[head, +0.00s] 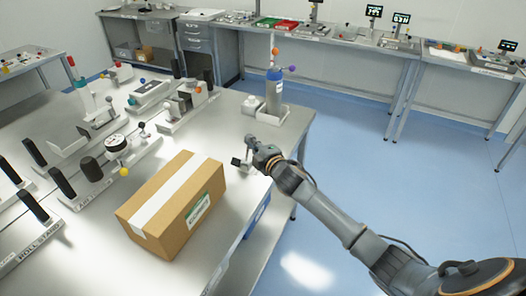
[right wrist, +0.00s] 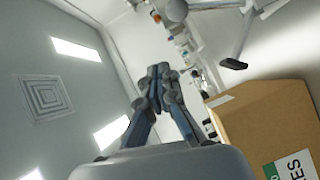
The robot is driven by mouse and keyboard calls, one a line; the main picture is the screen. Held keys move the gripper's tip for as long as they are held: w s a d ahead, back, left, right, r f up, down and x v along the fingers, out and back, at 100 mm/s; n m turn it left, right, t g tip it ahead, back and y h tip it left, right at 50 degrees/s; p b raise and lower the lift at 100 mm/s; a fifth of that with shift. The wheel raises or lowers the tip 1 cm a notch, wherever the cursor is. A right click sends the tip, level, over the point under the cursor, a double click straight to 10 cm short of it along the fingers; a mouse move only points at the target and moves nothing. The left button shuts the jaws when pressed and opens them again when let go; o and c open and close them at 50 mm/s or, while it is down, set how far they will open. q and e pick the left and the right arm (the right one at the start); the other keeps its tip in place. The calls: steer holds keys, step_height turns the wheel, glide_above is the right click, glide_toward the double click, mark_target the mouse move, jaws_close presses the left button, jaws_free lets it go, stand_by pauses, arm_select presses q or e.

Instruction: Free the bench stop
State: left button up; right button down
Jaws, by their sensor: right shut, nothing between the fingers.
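What looks like the bench stop (head: 246,168) is a small grey fitting with a dark pad, at the bench's right edge beside the box. My right gripper (head: 257,149) is at this fitting and partly covers it, so I cannot tell if they touch. In the right wrist view the right gripper's fingers (right wrist: 160,72) are together with nothing between them. A grey rounded knob (right wrist: 175,10) and a dark-ended bar (right wrist: 232,63) show beyond them, apart from the fingertips. My left gripper is not in view.
A taped cardboard box (head: 160,222) stands on the bench (head: 95,262) just left of the fitting; it fills the right of the wrist view (right wrist: 255,125). A blue-grey cylinder (head: 274,92) stands in a tray behind. Several fixtures crowd the bench's left. Blue floor is clear at right.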

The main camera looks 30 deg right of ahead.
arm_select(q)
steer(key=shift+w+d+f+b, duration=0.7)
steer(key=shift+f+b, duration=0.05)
arm_select(e)
steer(key=s+d+r, duration=0.1)
steer(key=s+d, duration=0.1)
steer(key=s, duration=0.4)
steer(key=shift+s+r, duration=0.25)
steer(key=shift+r, duration=0.05)
steer(key=shift+a, duration=0.1)
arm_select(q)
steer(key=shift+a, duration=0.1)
